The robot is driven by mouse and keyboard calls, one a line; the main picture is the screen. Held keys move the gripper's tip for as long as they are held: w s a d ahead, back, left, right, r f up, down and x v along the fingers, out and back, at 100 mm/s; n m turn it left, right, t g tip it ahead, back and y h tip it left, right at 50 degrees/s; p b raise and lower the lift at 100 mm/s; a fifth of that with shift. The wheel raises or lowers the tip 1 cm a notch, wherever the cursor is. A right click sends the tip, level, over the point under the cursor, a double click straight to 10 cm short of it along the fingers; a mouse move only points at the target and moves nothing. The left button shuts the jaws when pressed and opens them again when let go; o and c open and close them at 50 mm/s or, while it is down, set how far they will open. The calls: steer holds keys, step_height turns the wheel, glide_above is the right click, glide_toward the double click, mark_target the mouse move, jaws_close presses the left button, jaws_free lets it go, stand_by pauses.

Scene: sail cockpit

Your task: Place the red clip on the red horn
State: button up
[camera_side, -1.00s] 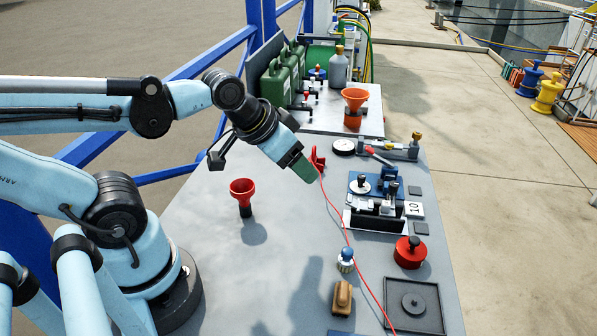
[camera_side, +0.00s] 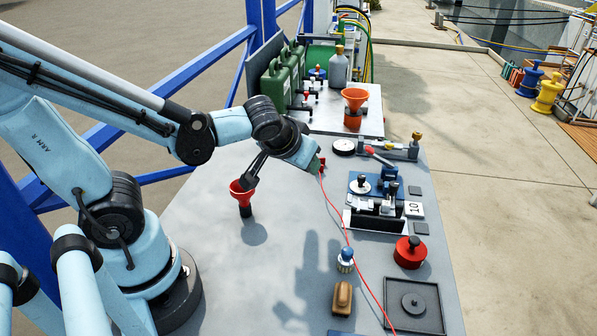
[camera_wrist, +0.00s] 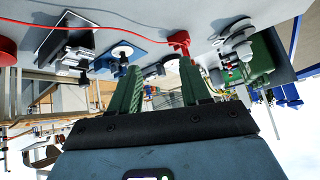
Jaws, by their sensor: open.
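The red clip (camera_side: 322,162) sits on the grey table and is mostly hidden behind my gripper in the side view. In the wrist view the red clip (camera_wrist: 180,39) shows just beyond the fingertips, nearer the right finger, with a thin red cord running left from it. My gripper (camera_wrist: 160,65) is open, its green fingers apart with nothing held between them. In the side view my gripper (camera_side: 317,170) is beside the clip; whether it touches cannot be told. The red horn (camera_side: 242,190), a flared cup on a black base, stands upright to the left.
The red cord (camera_side: 357,258) crosses the table to the front edge. A blue-and-black device (camera_side: 375,200), a red round knob (camera_side: 410,252), a black tray (camera_side: 413,306) and a brown block (camera_side: 342,298) lie right and in front. An orange funnel (camera_side: 354,99) stands at the back.

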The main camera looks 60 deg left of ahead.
steer(key=shift+w+a+f+n+t+y, duration=0.25)
steer(key=shift+w+a+f+n+y, duration=0.75)
steer(key=shift+w+a, duration=0.7)
steer(key=shift+w+a+f+n+t+y, duration=0.2)
steer(key=shift+w+a+f+n+y, duration=0.4)
steer(key=shift+w+a+f, duration=0.9)
steer(key=shift+w+a+f+n+t+y, duration=0.25)
steer(key=shift+w+a+f+n+y, duration=0.6)
steer(key=shift+w+a, duration=1.05)
steer(key=shift+w+d+f, duration=0.1)
steer(key=shift+c, duration=0.2)
jaws_close()
